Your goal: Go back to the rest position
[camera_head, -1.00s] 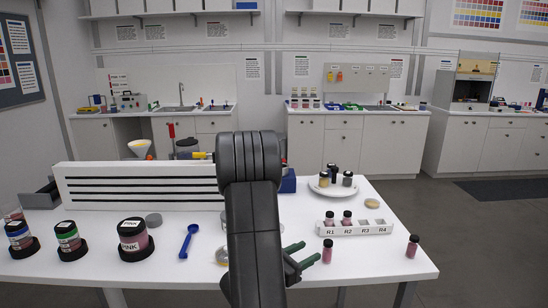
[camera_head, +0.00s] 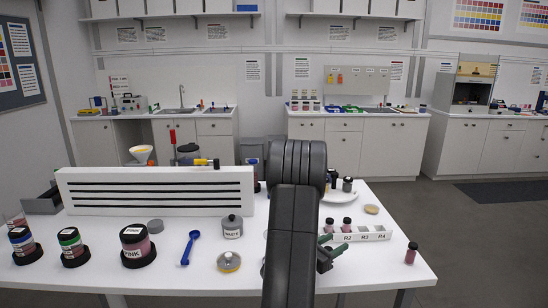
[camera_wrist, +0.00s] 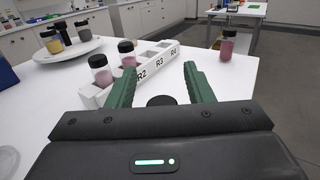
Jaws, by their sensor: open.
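My gripper (camera_head: 333,246) is open over the front right of the white table, its two green fingers (camera_wrist: 160,75) apart. In the wrist view a black round cap (camera_wrist: 161,101) shows low between the fingers; whatever is under it is hidden. The white rack (camera_head: 375,233) lies just beyond the fingers and also shows in the wrist view (camera_wrist: 159,62). It holds two pink vials with black caps, one of them here (camera_head: 347,225); its R3 and R4 slots look empty. My arm hides the rack's left end in the head view.
A loose pink vial (camera_head: 411,254) stands at the table's right. A white plate (camera_wrist: 62,51) with small jars is behind the rack.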

